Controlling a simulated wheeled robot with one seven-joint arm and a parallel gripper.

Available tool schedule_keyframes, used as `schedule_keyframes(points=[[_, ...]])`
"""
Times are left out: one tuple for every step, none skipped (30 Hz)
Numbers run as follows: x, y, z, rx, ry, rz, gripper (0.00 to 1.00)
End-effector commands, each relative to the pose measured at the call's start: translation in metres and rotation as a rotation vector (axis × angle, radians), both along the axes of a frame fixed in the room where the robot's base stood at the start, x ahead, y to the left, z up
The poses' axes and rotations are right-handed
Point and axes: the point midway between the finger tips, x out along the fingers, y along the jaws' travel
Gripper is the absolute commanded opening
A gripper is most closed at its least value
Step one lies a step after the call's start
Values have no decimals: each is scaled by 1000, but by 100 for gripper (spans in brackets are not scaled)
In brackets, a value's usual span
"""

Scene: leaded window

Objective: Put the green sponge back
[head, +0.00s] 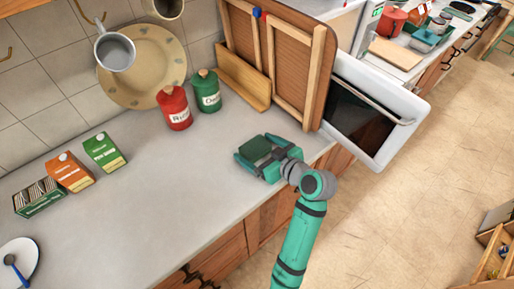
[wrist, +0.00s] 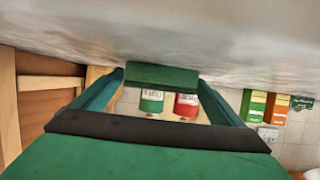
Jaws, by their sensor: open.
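The green sponge (head: 256,147) is a small dark green block on the grey counter, seen in the head view between the fingers of my gripper (head: 253,153). In the wrist view the sponge (wrist: 162,75) lies across the gap at the fingertips, against the counter surface. My teal gripper is low over the counter, its fingers open on either side of the sponge. Whether either finger touches the sponge I cannot tell.
A red canister (head: 174,108) and a green canister (head: 206,92) stand by the wall. A wooden rack with panels (head: 290,60) is behind my gripper, near an open white oven door (head: 375,115). Cartons (head: 70,172) stand left. The counter's middle is clear.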

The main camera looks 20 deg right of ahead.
Motion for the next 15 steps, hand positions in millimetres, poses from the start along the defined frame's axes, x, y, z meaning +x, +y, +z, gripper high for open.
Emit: schedule_keyframes(points=[[0, 0, 3, -2, -2, 0, 92], [-1, -1, 4, -1, -1, -1, 92], [-4, -2, 5, -1, -2, -1, 92], [-7, -3, 6, -1, -1, -1, 92], [-11, -4, 8, -1, -1, -1, 92], [-16, -7, 10, -2, -2, -2, 92], [-21, -9, 12, -2, -1, -3, 92], [-26, -11, 15, -2, -2, -3, 92], [-33, -13, 18, -2, -3, -3, 92], [-39, -15, 20, -2, -2, -3, 92], [-44, -17, 23, -2, -2, -4, 92], [-51, -20, 26, -1, -1, -4, 92], [-56, -22, 28, -2, -2, -5, 92], [-62, -23, 30, -1, -1, -4, 92], [-68, -26, 34, -1, -1, -4, 92]])
